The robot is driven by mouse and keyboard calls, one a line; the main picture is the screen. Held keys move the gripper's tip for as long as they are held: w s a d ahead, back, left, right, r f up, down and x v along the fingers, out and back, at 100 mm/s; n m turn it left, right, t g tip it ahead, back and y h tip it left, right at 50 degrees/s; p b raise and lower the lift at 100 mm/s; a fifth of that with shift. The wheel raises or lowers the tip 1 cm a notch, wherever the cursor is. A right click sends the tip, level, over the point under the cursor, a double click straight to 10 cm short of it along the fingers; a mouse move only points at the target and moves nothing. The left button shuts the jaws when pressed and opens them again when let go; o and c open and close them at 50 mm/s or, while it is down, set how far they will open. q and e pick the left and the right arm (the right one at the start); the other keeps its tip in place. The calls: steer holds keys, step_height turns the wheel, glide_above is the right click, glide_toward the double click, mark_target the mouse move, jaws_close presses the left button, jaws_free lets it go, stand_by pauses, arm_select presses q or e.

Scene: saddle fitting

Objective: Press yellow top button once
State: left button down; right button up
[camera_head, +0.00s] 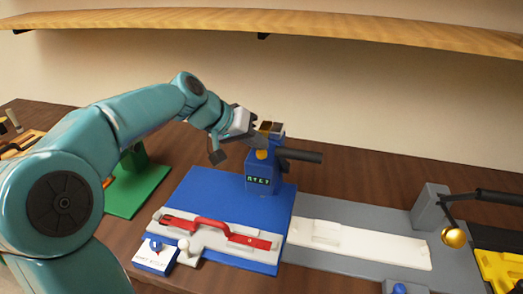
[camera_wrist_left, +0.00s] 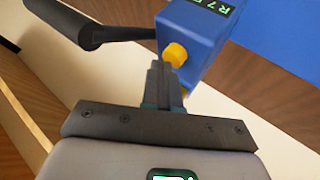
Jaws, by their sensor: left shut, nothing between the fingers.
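A blue upright device (camera_head: 260,178) with a green-lit display stands on a blue base plate. A round yellow button (camera_head: 261,154) sticks out of it above the display; it also shows in the left wrist view (camera_wrist_left: 175,54). My left gripper (camera_head: 258,141) is shut and empty, up close to the device's upper part. In the left wrist view the closed fingertips (camera_wrist_left: 160,68) are right by the yellow button; I cannot tell whether they touch it. A second bit of yellow (camera_wrist_left: 185,91) shows beside the fingers, mostly hidden. My right gripper is not in view.
A dark cylinder (camera_head: 302,155) juts right from the device. A red-handled tool (camera_head: 215,228) lies in front on a grey holder. A white strip (camera_head: 360,243) and a grey fixture with a gold ball (camera_head: 454,238) are at right. A green stand (camera_head: 137,185) is behind my left arm.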

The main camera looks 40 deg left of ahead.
mark_target(257, 152)
arm_select(q)
steer(key=shift+f, duration=0.25)
stand_by(0.3)
steer(key=shift+r+p, duration=0.65)
steer(key=shift+r, duration=0.4)
step_height(257, 152, up, 5)
steer(key=p, duration=0.4)
steer(key=shift+r, duration=0.1)
stand_by(0.6)
